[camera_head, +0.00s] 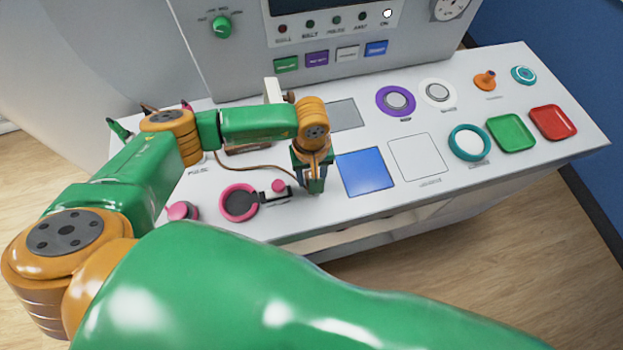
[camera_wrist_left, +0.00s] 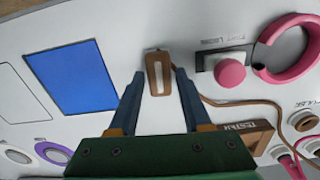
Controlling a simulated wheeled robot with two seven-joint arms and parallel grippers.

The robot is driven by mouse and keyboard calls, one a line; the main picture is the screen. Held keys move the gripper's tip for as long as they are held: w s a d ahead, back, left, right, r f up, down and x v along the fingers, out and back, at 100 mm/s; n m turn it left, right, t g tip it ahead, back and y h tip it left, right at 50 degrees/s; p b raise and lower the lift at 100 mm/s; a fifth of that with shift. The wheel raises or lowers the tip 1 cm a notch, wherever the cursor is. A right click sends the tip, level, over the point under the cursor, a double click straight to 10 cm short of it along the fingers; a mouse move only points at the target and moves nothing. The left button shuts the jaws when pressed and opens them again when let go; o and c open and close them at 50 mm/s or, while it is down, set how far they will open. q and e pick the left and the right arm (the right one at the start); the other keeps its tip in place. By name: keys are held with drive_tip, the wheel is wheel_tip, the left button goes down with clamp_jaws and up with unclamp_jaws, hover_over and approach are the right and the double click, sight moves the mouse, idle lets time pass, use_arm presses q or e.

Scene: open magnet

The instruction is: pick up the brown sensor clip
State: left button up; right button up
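The brown sensor clip (camera_wrist_left: 158,74), with a pale slot in its middle, lies on the white tabletop in the left wrist view. A brown cable (camera_wrist_left: 240,103) runs from beside it to the right. My left gripper (camera_wrist_left: 159,76) is open, with one blue-grey finger on each side of the clip; I cannot tell whether either finger touches it. In the head view my left gripper (camera_head: 314,184) points down at the table just left of the blue square, and it hides the clip there. My right gripper is not in view.
The blue square (camera_head: 365,171) lies right of the gripper. A pink ring (camera_head: 238,203) and a pink knob (camera_head: 278,186) are to its left. A brown labelled block (camera_wrist_left: 250,135) stands near the cable. Green (camera_head: 511,132) and red (camera_head: 552,123) trays sit at the right.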

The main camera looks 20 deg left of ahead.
use_arm(q)
drive_tip(key=shift+d, duration=0.1)
clamp_jaws()
